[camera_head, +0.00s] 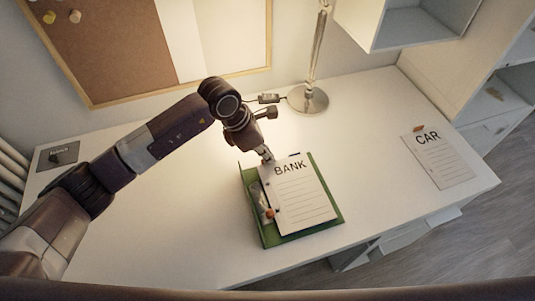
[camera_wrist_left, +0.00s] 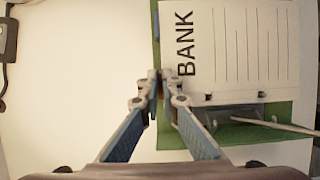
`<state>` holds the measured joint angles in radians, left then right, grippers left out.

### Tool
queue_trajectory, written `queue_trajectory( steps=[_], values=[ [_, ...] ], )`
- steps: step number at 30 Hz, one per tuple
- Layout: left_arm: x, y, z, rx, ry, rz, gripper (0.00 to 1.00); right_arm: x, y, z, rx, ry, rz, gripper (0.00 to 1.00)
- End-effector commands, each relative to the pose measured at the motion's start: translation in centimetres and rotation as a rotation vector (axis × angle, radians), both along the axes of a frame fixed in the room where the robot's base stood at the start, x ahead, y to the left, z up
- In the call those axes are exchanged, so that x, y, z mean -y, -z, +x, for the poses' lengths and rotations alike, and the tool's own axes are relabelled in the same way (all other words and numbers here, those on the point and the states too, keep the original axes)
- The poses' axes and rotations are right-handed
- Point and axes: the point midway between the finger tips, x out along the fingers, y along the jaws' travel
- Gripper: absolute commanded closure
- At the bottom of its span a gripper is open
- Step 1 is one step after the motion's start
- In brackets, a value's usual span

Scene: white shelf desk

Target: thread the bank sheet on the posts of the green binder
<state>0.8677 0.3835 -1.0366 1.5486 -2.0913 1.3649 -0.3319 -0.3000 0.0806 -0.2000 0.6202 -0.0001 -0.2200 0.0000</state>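The bank sheet (camera_head: 298,195) is a white lined page marked BANK. It lies over the green binder (camera_head: 297,240), and I cannot tell how high above it. In the left wrist view the bank sheet (camera_wrist_left: 245,45) has dark holes along one long edge. The binder's clear and metal fastener (camera_wrist_left: 235,115) shows beside that edge; whether posts pass through the holes is unclear. My left gripper (camera_head: 267,157) is at the sheet's top edge; in its wrist view its fingertips (camera_wrist_left: 158,85) are closed around a small brownish tab by the sheet. My right gripper is out of view.
The CAR sheet (camera_head: 437,160) lies on the right of the white desk (camera_head: 180,225). A lamp (camera_head: 308,99) stands at the back. A dark tray-like item (camera_head: 57,155) is at the far left. The desk left of the binder is clear.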

Motion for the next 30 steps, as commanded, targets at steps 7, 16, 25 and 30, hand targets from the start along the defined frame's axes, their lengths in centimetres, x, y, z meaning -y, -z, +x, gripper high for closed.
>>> queue_trajectory(
  steps=[7, 16, 25, 30],
  values=[
    [-0.01, 0.35, 0.01, 0.0, 0.0, 0.0, 1.0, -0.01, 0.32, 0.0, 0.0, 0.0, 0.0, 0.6],
    [-0.01, 0.71, 0.02, 0.0, 0.0, 0.0, 1.0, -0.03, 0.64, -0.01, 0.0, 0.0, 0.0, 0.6],
    [-0.01, 0.75, 0.02, 0.0, 0.0, 0.0, 1.0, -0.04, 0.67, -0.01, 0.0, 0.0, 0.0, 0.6],
    [-0.01, 0.75, 0.02, 0.0, 0.0, 0.0, 0.84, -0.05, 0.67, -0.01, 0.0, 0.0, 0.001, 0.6]
  ],
)
